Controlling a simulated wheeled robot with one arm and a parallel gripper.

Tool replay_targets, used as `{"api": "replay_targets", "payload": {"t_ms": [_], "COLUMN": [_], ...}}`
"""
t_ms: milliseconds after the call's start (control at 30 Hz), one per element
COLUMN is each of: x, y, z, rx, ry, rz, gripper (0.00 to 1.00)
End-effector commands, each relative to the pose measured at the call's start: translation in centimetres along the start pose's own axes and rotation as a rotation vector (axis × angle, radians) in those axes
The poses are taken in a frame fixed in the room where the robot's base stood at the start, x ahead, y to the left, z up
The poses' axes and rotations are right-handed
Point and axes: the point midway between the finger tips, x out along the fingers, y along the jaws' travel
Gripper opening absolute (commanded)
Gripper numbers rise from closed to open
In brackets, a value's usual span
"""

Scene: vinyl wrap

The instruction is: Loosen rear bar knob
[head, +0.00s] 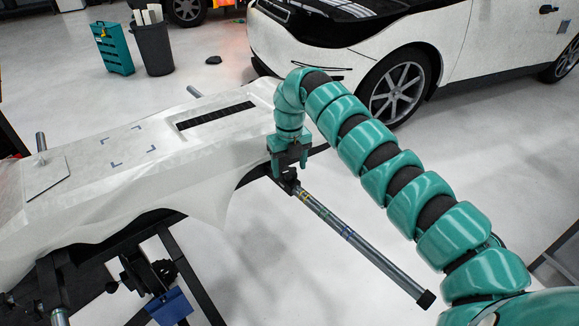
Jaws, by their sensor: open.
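My gripper (289,167) points down at the right edge of the covered work table, at the inner end of a metal bar (350,236). The bar is a grey tube with coloured marks and a black end cap, and it sticks out from the table toward the lower right. A small black clamp or knob (291,186) sits right under my fingertips at the bar's inner end. My gripper is open. I cannot tell whether the fingers touch or surround this black part, as they partly hide it.
The white-draped table (100,170) holds a dark slotted strip (216,115) and a square plate (46,178). A black knob (164,270) and blue block (169,306) hang on the frame below. A white car (440,45) stands behind.

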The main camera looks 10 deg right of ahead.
Motion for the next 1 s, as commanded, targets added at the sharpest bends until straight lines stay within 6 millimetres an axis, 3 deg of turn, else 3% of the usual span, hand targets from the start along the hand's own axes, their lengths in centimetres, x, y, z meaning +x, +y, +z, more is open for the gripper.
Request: {"api": "replay_targets", "payload": {"t_ms": [700,1000], "x": [-14.5,-16.5], "y": [0.0,0.0], "z": [0.0,0.0], "rx": [0.001,0.0], "ry": [0.001,0.002], "rz": [-0.002,0.0], "gripper": [0.65,0.65]}}
